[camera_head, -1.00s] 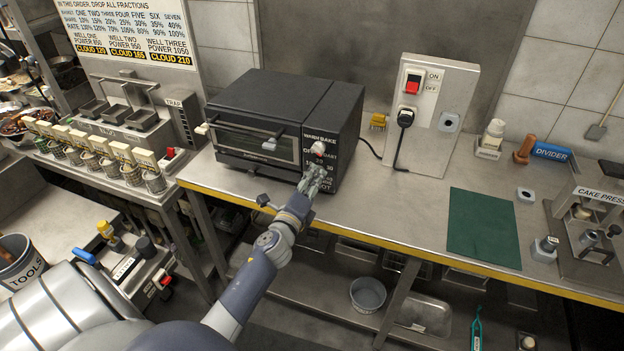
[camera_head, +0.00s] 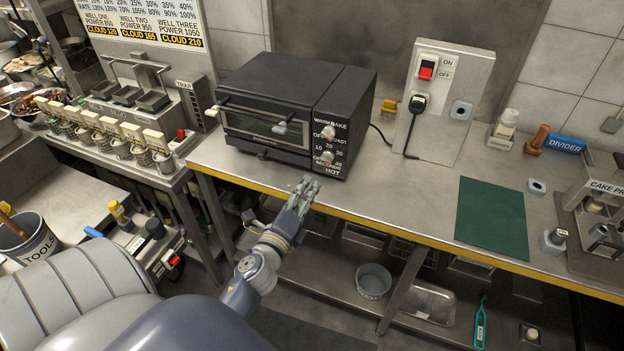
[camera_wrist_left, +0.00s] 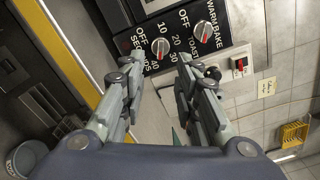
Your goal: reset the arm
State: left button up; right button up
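My left arm comes in from the lower left in the head view. Its gripper (camera_head: 302,190) is in front of the counter's yellow front edge, below and a little left of the black oven's control panel. It is apart from the oven (camera_head: 285,105). In the left wrist view the two fingers of this gripper (camera_wrist_left: 158,70) stand apart with nothing between them. Beyond them the oven's lower knob (camera_wrist_left: 160,48) and upper knob (camera_wrist_left: 205,32) show, both light with red marks. My right gripper is in neither view.
A steel counter (camera_head: 400,185) runs along the wall. It bears a switch panel (camera_head: 445,110) with a plug and a green mat (camera_head: 490,220). A row of labelled cups (camera_head: 120,148) stands at the left.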

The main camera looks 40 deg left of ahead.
pick_arm(q)
jog(key=shift+s+d, duration=0.15)
jog(key=shift+s, duration=0.45)
jog(key=shift+f, duration=0.1)
jog(key=s+d+f+n+g+h, duration=0.1)
jog(key=s+d+f+n+g, duration=0.15)
jog(key=f, duration=0.85)
jog(key=s+d+f+n+g+h, duration=0.1)
jog(key=s+d+f+n+g, duration=0.2)
jog(key=f, duration=0.8)
jog(key=s+d+f+n+g+h, duration=0.1)
jog(key=s+d+f+n+g, duration=0.2)
jog(key=f, duration=0.8)
jog(key=s+d+f+n+g, duration=0.1)
jog(key=s+f+n+g, duration=0.1)
jog(key=s+f, duration=0.4)
jog(key=s+d+f+n+g+h, duration=0.1)
jog(key=s+f+n+g, duration=0.2)
jog(key=s, duration=1.2)
jog(key=s+d+f+n+g, duration=0.1)
jog(key=s+f+n+g, duration=0.2)
jog(key=s+f, duration=0.7)
jog(key=shift+s+d+n, duration=0.15)
jog(key=shift+s+n, duration=0.4)
jog(key=shift+n, duration=0.3)
